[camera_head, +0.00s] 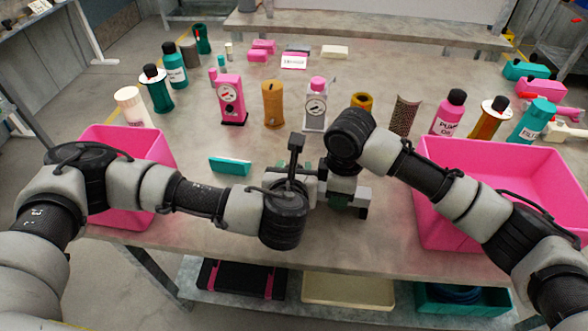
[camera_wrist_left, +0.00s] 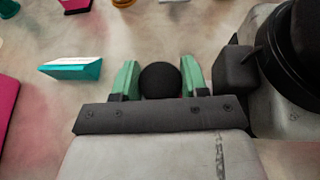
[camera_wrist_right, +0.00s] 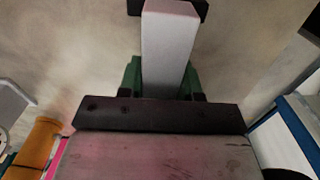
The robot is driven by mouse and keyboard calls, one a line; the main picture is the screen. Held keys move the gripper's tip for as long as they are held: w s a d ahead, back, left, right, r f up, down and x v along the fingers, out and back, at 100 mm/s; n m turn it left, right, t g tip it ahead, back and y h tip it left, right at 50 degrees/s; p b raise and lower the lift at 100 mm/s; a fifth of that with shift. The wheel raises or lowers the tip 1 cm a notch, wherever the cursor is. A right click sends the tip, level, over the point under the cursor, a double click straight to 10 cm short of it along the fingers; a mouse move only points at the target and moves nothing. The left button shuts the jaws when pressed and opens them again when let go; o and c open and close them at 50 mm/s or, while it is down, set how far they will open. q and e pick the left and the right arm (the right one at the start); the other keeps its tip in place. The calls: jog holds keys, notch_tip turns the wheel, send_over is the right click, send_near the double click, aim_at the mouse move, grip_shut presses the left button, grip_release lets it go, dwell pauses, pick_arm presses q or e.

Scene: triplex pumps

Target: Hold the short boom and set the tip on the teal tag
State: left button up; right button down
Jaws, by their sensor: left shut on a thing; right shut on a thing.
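The teal tag (camera_head: 230,166) is a small wedge lying on the table left of my grippers; it also shows in the left wrist view (camera_wrist_left: 72,68). My right gripper (camera_wrist_right: 163,75) is shut on a pale grey bar with a black end, which I take for the short boom (camera_wrist_right: 168,40). My left gripper (camera_wrist_left: 160,68) is shut on a black round thing (camera_wrist_left: 160,82) between its green fingers, right of the tag. Whether both held parts belong to one object I cannot tell. My wrists hide much of the grippers in the head view.
Pink bins stand at the left (camera_head: 125,205) and right (camera_head: 500,210) of the table. Behind my grippers stand a pink gauge block (camera_head: 231,98), an orange cylinder (camera_head: 273,103) and several bottles. Table around the tag is clear.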

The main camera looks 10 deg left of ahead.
pick_arm(q)
jog(key=shift+r, duration=0.1)
dwell(0.3)
jog(key=o, duration=0.9)
jog(key=shift+o, duration=0.2)
jog(key=v, duration=0.8)
